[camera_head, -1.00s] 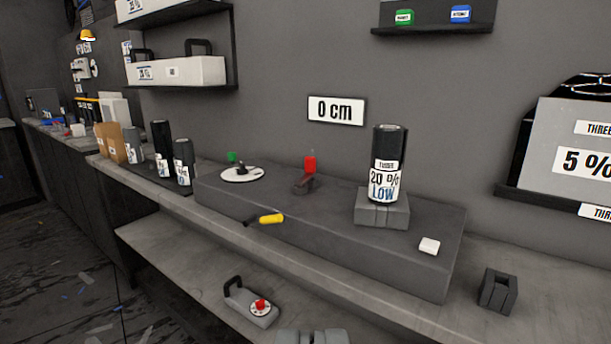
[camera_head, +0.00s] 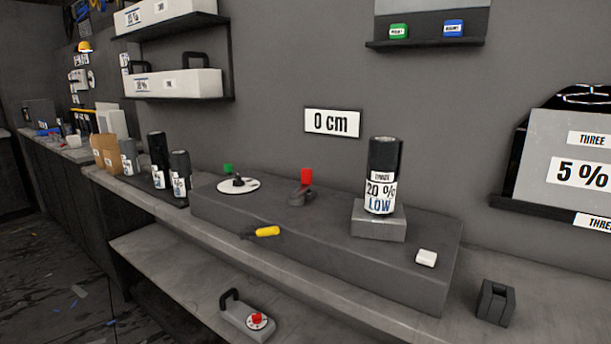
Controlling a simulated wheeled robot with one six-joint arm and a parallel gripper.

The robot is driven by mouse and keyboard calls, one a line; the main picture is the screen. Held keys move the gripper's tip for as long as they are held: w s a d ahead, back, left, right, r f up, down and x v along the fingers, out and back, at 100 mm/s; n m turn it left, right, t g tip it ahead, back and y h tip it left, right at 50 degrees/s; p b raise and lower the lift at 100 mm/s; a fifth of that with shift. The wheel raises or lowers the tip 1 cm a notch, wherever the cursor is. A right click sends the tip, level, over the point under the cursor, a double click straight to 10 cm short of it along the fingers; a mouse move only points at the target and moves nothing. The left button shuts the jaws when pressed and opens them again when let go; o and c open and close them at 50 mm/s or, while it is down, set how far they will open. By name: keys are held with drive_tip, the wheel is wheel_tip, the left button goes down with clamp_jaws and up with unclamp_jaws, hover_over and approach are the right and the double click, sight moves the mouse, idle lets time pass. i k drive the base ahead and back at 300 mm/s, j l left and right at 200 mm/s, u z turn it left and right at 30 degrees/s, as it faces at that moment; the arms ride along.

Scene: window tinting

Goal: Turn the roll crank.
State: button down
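The roll crank, with a yellow handle (camera_head: 267,231) on a dark arm, sticks out from the front of the grey bench block (camera_head: 330,248). A black film roll (camera_head: 382,175) labelled "20 % LOW" stands upright on a small grey base (camera_head: 378,220) on the block's right part. A wall sign (camera_head: 332,122) above reads "0 cm". My gripper does not show in the current view.
On the block are a white disc (camera_head: 238,186), a red-topped lever (camera_head: 305,180) and a small white piece (camera_head: 426,258). A dark slotted holder (camera_head: 495,302) stands at right. A handled box with a red knob (camera_head: 252,318) sits on the lower shelf.

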sight(296, 197)
drive_tip(key=i+l, duration=0.1)
drive_tip(key=i, duration=1.15)
drive_tip(key=l+u, duration=0.05)
